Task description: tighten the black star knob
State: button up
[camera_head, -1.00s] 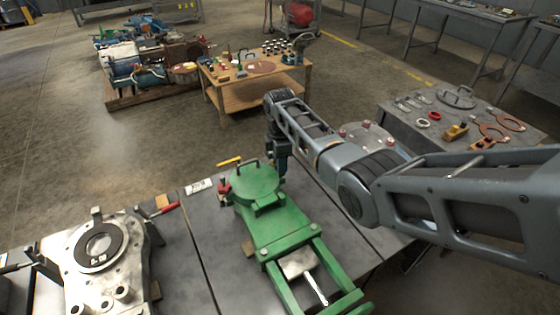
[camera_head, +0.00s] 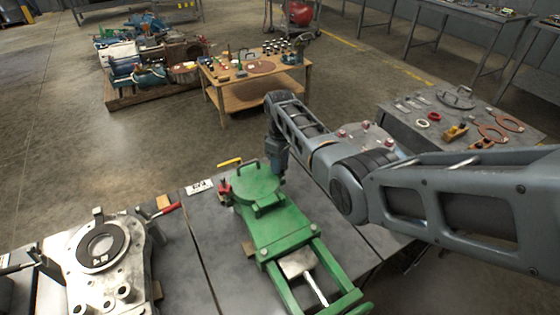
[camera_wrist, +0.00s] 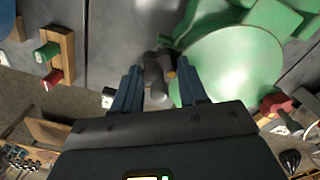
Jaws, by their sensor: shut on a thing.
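The black star knob (camera_wrist: 156,82) shows in the wrist view as a dark grey, lobed piece at the edge of a round green plate. My gripper (camera_wrist: 159,66) has its two blue-grey fingers on either side of it, shut on it. In the head view, my gripper (camera_head: 278,172) points down at the right edge of the green fixture (camera_head: 262,212). The knob cannot be made out there, hidden by my wrist and gripper.
A red clamp (camera_head: 224,186) and a yellow handle (camera_head: 230,161) are by the fixture's far left side. A silver housing (camera_head: 98,265) stands at left on the grey bench. A wooden block (camera_wrist: 58,55) with green and red handles shows in the wrist view.

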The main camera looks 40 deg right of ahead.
jog(key=shift+m, duration=1.5)
jog(key=o, duration=1.1)
jog(key=shift+c, duration=0.2)
jog(key=shift+r, duration=3.9)
jog(key=shift+d, duration=0.1)
